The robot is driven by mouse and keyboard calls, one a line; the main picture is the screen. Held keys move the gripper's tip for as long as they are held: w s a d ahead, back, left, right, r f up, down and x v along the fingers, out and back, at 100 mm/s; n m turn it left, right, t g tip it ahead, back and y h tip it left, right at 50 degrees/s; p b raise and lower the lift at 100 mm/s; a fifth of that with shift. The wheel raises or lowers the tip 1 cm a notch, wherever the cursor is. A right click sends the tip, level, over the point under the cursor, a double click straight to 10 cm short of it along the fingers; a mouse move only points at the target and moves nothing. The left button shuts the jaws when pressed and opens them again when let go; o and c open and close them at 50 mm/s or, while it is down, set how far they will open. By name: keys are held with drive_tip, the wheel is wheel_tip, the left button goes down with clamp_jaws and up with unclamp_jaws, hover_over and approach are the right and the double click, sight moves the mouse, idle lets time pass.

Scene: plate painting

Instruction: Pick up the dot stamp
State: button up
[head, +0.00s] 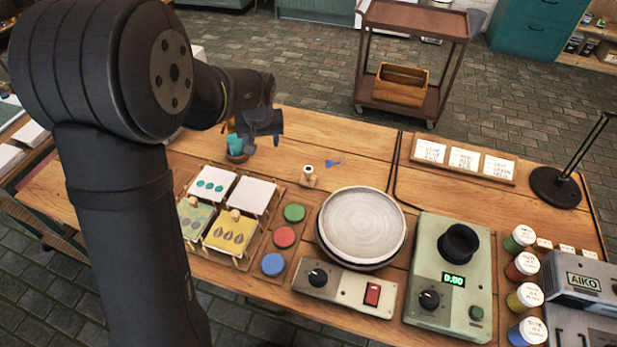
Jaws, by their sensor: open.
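My gripper (262,140) hangs above the table's back left part, seen from the side, with nothing visible between its fingers. A small pale wooden piece with a dark spot on top (308,176) stands upright on the table, right of the gripper and apart from it; it looks like a stamp, but its face is hidden. A white card with teal dots (210,186) lies in the rack at left. Small wooden knobs show on the patterned green card (195,220) and the yellow leaf card (230,235); I cannot tell which piece is the dot stamp.
A round grey plate (362,225) sits on a wheel with a control box (345,288). Red, green and blue pads (284,237) lie left of it. The back middle table is mostly clear.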

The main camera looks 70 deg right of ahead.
drive_tip(key=s+d+r+m+g+y, duration=0.1)
drive_tip(key=s+r+m, duration=0.1)
drive_tip(key=s, duration=0.4)
drive_tip(key=s+d+r+m+g, duration=0.1)
drive_tip(key=s+r, duration=0.1)
drive_tip(key=s, duration=0.3)
hover_over(308, 169)
drive_tip(key=f, duration=0.7)
drive_tip(key=a+f, duration=0.1)
drive_tip(key=f, duration=0.2)
drive_tip(key=shift+f, duration=0.35)
drive_tip(key=shift+d+f, duration=0.2)
drive_tip(key=shift+f, duration=0.8)
drive_tip(key=shift+d+f, duration=0.15)
drive_tip(key=shift+f, duration=0.9)
drive_tip(key=shift+d+f, duration=0.2)
drive_tip(key=shift+f, duration=0.8)
drive_tip(key=c, duration=1)
drive_tip(key=shift+c, duration=0.2)
drive_tip(key=shift+r, duration=0.1)
wheel_tip(308, 169, up, 4)
drive_tip(key=shift+r, duration=0.1)
drive_tip(key=s+a+r, duration=0.5)
drive_tip(key=s+r, duration=0.1)
drive_tip(key=s, duration=0.4)
drive_tip(key=shift+s+a+r, duration=0.15)
drive_tip(key=shift+s+r, duration=0.1)
drive_tip(key=shift+r, duration=0.05)
